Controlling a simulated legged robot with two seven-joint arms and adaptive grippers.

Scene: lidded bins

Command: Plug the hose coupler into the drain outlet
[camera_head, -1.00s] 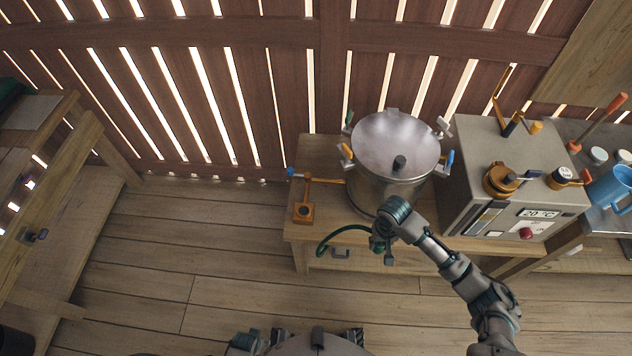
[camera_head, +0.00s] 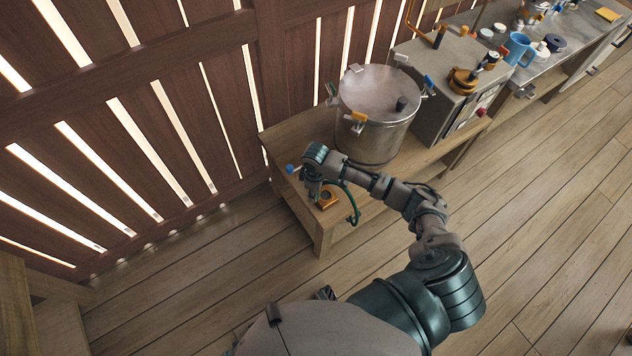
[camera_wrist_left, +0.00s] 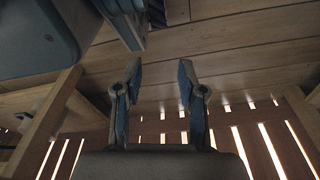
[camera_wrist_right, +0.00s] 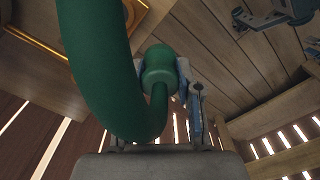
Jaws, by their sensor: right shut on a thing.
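My right gripper (camera_head: 314,186) is over the near left end of the wooden bench, beside the orange stand. In the right wrist view it (camera_wrist_right: 165,95) is shut on the green hose coupler (camera_wrist_right: 160,68), with the thick green hose (camera_wrist_right: 92,60) curving past it. The hose hangs beside my forearm in the head view (camera_head: 354,206). I cannot make out the drain outlet. My left gripper (camera_wrist_left: 161,80) is open and empty, away from the bench.
A steel pot (camera_head: 377,130) with clamps stands on the bench (camera_head: 290,135), right of my right gripper. A grey box (camera_head: 430,85) with an orange-handled fitting stands further right. A slatted wall (camera_head: 160,130) is behind. The wooden floor (camera_head: 215,255) in front is clear.

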